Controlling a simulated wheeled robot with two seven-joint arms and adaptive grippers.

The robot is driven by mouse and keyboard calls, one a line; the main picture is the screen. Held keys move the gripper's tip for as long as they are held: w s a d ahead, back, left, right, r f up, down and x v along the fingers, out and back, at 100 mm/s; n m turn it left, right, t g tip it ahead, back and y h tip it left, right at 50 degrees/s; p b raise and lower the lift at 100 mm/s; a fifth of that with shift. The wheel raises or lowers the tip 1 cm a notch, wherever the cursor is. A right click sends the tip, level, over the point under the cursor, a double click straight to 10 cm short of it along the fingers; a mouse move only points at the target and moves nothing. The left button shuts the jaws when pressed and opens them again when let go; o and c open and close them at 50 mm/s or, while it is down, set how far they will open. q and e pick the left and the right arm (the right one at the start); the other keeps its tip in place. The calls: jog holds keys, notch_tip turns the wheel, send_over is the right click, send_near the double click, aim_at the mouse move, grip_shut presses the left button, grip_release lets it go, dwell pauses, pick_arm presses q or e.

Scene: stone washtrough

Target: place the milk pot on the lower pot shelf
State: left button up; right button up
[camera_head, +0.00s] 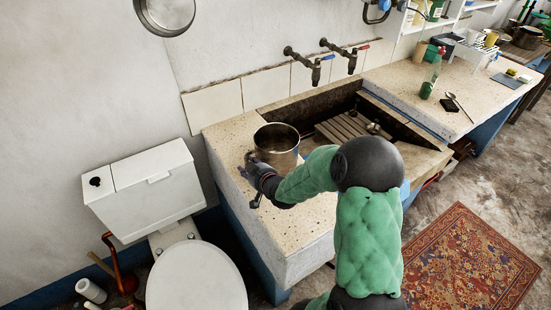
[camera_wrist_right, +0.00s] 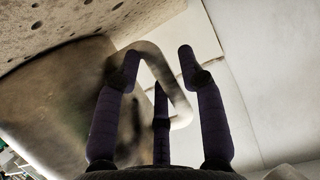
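The milk pot (camera_head: 277,150) is a metal pot standing upright on the speckled stone ledge at the left end of the trough. My right gripper (camera_head: 256,171) is at the pot's near left side. In the right wrist view the pot's body (camera_wrist_right: 50,95) fills the left side, and its looped handle (camera_wrist_right: 178,100) reaches in among the dark fingers of my right gripper (camera_wrist_right: 160,62). The fingers are spread apart around the handle, not visibly closed on it. My left gripper is out of view. I cannot tell which shelf is the lower pot shelf.
A toilet (camera_head: 196,280) stands left of the stone trough (camera_head: 232,135). Two taps (camera_head: 316,68) jut from the wall above the basin, which holds a slatted wooden rack (camera_head: 347,127). A green bottle (camera_head: 430,78) and spoon (camera_head: 456,103) are on the right counter. A round pan hangs (camera_head: 166,12) top left.

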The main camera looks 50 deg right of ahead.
jog(key=shift+w+d+f, duration=0.15)
jog(key=shift+w+f, duration=0.05)
jog(key=shift+w, duration=0.3)
grip_shut()
jog(key=shift+r, duration=0.15)
